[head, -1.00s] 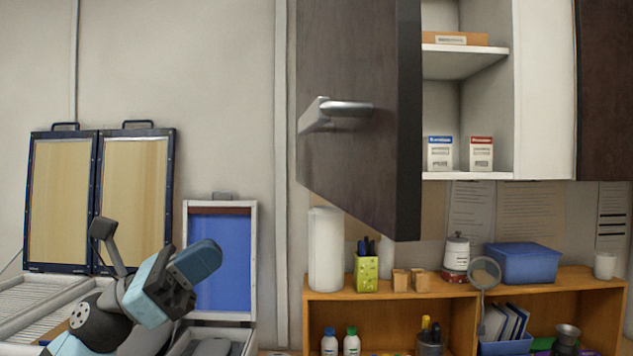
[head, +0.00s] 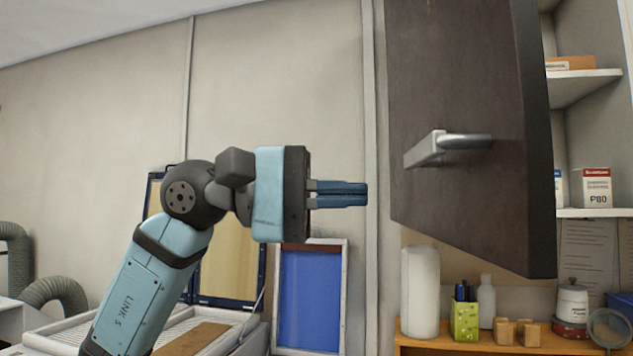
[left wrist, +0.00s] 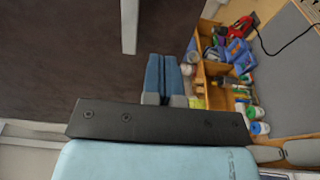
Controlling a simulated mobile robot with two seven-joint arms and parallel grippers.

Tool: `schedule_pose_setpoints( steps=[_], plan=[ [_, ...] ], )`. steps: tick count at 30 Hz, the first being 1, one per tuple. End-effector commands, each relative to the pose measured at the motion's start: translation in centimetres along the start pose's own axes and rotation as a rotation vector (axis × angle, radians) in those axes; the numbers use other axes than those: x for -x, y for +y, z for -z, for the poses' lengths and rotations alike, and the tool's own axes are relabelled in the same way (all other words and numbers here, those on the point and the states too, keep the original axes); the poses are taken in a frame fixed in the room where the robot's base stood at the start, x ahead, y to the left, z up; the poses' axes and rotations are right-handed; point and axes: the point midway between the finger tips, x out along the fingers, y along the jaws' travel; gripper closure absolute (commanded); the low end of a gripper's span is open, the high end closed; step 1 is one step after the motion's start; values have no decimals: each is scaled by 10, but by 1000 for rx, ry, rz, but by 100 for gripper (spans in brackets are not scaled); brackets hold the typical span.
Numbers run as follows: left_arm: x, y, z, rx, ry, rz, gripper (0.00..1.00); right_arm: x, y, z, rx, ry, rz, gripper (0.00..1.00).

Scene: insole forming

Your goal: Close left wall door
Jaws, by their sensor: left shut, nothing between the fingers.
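The left wall door (head: 465,110) is a dark brown cabinet door standing open, swung out from the wall cabinet. Its silver handle (head: 447,145) is on the face turned to the left. My left gripper (head: 366,194) is shut and empty, to the left of the door and a little lower than the handle, apart from the door in the head view. In the left wrist view the shut blue fingers (left wrist: 166,75) point toward the dark door face (left wrist: 60,50), and the handle (left wrist: 129,25) shows beyond them. My right gripper is not in view.
The open cabinet shelves (head: 590,213) hold small boxes. Below, a wooden shelf unit (head: 450,342) carries a white roll (head: 420,290), a green pen holder (head: 466,322) and a bottle (head: 487,300). A blue-panelled frame (head: 310,297) stands below my gripper. The wall left of the door is clear.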

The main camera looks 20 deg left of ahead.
Motion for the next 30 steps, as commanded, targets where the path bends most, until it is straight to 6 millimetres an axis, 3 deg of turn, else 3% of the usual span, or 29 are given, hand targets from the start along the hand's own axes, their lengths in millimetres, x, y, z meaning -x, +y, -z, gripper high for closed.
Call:
schedule_pose_setpoints(
  steps=[6,12,30],
  plan=[
    [-46,4,0,3,-4,-1,100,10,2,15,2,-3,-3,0],
    [-72,2,0,3,-2,-1,100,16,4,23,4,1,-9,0],
    [-82,0,0,2,2,-1,100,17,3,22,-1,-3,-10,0]
  ],
)
